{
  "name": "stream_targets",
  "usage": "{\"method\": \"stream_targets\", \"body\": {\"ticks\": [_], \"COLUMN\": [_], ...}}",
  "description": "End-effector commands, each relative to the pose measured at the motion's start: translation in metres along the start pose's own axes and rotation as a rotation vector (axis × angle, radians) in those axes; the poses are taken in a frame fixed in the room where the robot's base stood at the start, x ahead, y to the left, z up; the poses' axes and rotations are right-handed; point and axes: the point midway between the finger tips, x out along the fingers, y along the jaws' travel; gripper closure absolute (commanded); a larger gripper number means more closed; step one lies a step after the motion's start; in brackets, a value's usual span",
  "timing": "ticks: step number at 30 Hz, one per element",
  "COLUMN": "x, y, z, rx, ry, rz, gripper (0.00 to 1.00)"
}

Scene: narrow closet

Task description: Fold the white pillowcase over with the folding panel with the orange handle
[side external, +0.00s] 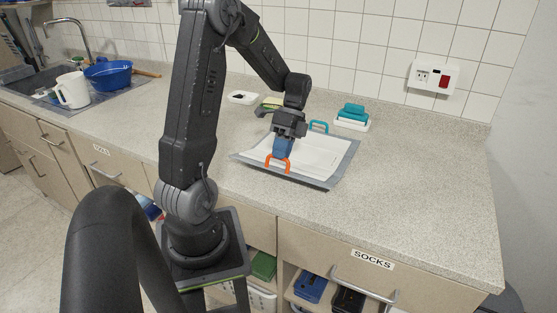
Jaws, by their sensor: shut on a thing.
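The white pillowcase (314,155) lies flat on a grey folding board (342,170) on the counter. The orange handle (278,164) stands at the board's near edge. A teal handle (318,126) stands at its far edge. My gripper (281,155) points down at the near side of the board, its blue fingers shut on the orange handle. The fingers hide the top of the handle and part of the pillowcase behind it. The panel under the orange handle looks flat or nearly so; I cannot tell whether it is slightly raised.
Teal and white stacked items (352,117) stand behind the board. A white dish (242,97) and a yellow-green item (271,103) lie behind my wrist. A blue bowl (108,74) and white jug (72,90) stand by the sink. The counter right of the board is clear.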

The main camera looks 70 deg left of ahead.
Motion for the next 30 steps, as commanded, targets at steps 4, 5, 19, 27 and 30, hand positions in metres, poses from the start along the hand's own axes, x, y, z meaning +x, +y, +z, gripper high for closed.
{"method": "stream_targets", "body": {"ticks": [4,5,19,27,30], "x": [-0.016,-0.019,-0.057,-0.068,-0.071], "y": [-0.007,-0.008,-0.043,-0.067,-0.077], "z": [0.0,0.0,0.001,0.001,0.001], "rx": [0.001,0.001,0.0,0.0,0.0], "ry": [0.0,0.0,0.0,-0.004,-0.006], "rz": [0.016,0.016,0.013,0.024,0.024], "gripper": [1.0,1.0,1.0,1.0,1.0]}}
